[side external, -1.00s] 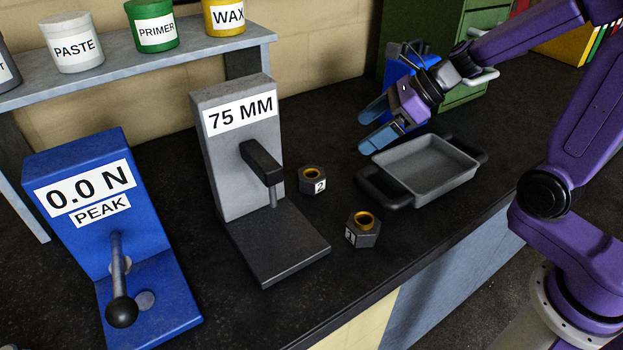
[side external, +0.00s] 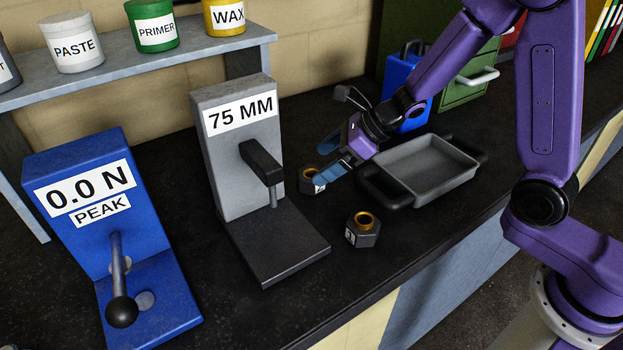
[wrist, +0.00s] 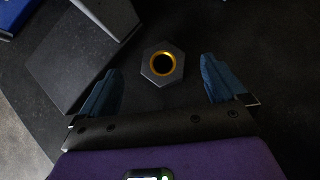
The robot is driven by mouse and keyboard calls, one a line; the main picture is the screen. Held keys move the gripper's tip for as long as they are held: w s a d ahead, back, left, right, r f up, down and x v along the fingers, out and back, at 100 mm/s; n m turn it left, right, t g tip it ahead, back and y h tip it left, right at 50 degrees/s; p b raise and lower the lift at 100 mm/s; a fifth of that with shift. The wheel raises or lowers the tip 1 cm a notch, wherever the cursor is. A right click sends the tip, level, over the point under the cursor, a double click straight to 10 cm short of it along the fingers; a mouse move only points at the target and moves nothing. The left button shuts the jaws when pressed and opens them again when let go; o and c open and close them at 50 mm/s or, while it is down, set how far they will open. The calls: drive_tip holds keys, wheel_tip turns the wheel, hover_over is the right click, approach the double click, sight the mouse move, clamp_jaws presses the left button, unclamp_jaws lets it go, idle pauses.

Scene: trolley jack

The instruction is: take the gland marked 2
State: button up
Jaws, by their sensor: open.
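The gland marked 2 (side external: 307,183) is a dark hex nut with a brass-coloured ring, standing on the bench right of the 75 MM gauge. A blue fingertip partly covers its label in the side view. My gripper (side external: 326,160) is open, its two blue fingers just right of and above that gland. In the wrist view a gland (wrist: 150,73) shows from above, centred between and ahead of the spread fingers, with nothing gripped. Its number cannot be seen there.
A second gland (side external: 362,237) with a different label stands nearer the front edge. A grey tray (side external: 428,200) with black handles lies to the right. The 75 MM gauge (side external: 228,170) stands close on the left, with the blue force tester (side external: 90,240) beyond it.

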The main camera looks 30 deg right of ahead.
sight(304, 173)
drive_tip(key=shift+d+f+x, duration=0.15)
drive_tip(key=shift+x, duration=0.9)
drive_tip(key=shift+d+f+x, duration=0.15)
drive_tip(key=shift+x, duration=0.9)
drive_tip(key=shift+w+a+f, duration=0.2)
drive_tip(key=shift+a+f, duration=0.15)
drive_tip(key=shift+f, duration=0.05)
drive_tip(key=c, duration=1.5)
drive_tip(key=shift+r, duration=0.15)
drive_tip(key=shift+a+r, duration=0.1)
drive_tip(key=shift+r, duration=0.5)
drive_tip(key=s+d+r, duration=0.5)
drive_tip(key=s+r, duration=0.6)
drive_tip(key=s, duration=0.2)
drive_tip(key=shift+r, duration=0.25)
